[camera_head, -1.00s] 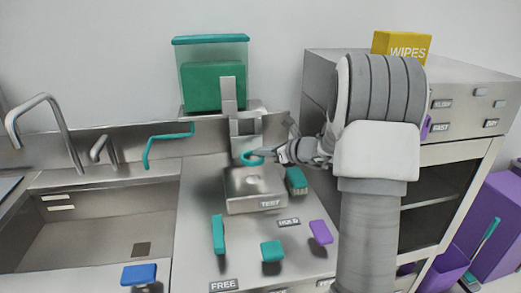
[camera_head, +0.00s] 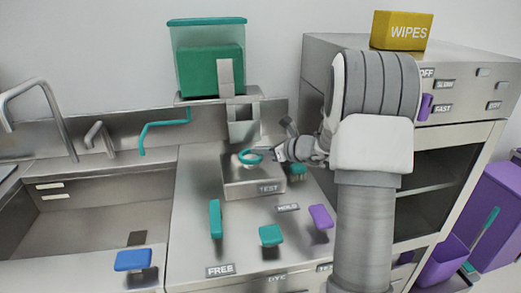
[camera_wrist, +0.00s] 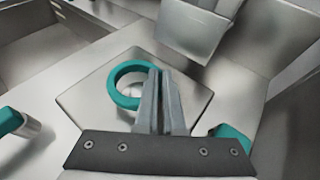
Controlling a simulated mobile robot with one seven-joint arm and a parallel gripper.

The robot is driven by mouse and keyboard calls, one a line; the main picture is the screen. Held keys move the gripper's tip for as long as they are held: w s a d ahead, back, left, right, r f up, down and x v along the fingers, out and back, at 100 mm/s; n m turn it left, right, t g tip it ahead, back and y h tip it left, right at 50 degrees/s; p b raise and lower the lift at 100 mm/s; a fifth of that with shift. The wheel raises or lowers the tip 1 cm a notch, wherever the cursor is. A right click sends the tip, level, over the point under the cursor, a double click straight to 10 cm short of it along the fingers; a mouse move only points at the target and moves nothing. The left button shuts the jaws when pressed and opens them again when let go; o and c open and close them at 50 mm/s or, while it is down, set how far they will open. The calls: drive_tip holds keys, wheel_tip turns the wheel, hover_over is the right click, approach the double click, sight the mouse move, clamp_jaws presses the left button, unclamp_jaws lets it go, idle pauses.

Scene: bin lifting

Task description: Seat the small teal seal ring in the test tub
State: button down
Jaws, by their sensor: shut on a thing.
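The teal seal ring (camera_head: 251,156) is held at its right side by my gripper (camera_head: 270,154), which is shut on it. In the wrist view the ring (camera_wrist: 121,84) lies in front of my fingers (camera_wrist: 160,100), roughly flat over the tub's top (camera_wrist: 190,95). A round pale shape shows through the ring's opening. I cannot tell whether the ring touches the tub.
A metal bracket (camera_head: 243,125) stands just behind the tub. A teal-handled brush (camera_head: 298,172) is close to its right. Teal and purple blocks (camera_head: 320,216) lie in front, near the FREE and HOLD labels. The sink (camera_head: 90,220) is at left, a cabinet (camera_head: 440,150) at right.

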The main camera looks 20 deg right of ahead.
drive_tip(key=shift+r, duration=0.1)
idle(0.6)
drive_tip(key=shift+f+b, duration=0.5)
drive_tip(key=shift+f+b, duration=0.4)
drive_tip(key=shift+f, duration=0.05)
drive_tip(key=c, duration=1)
unclamp_jaws()
drive_tip(key=shift+o, duration=0.2)
